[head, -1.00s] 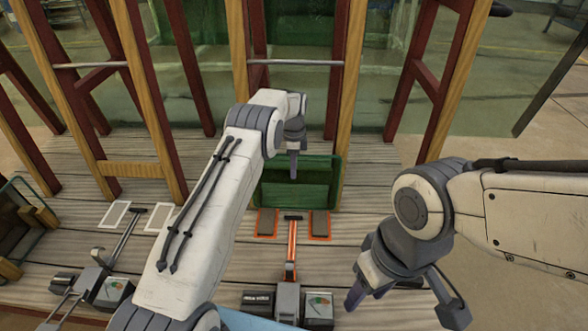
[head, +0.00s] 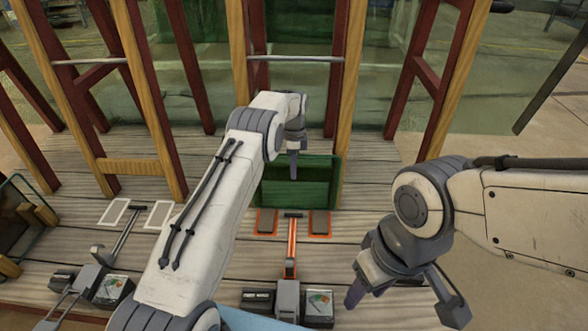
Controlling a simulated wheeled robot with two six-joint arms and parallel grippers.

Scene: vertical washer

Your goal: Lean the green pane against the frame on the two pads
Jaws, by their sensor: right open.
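The green pane (head: 322,182) stands at the foot of the middle wooden frame (head: 348,110), just behind two grey pads (head: 266,222) and (head: 320,223) with orange outlines. Whether its lower edge rests on the pads or its top touches the frame cannot be told. My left gripper (head: 293,172) points down in front of the pane's upper part, overlapping it in the picture. Its fingers are seen edge-on, so I cannot tell whether they grip the pane. My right gripper (head: 403,304) is open and empty, to the right and nearer than the pane.
An orange-edged lever tool (head: 291,248) with a gauge box (head: 319,303) lies between the pads. A similar tool (head: 108,290) and white-outlined pads (head: 115,213) lie at left. Wooden decking right of the pane is clear.

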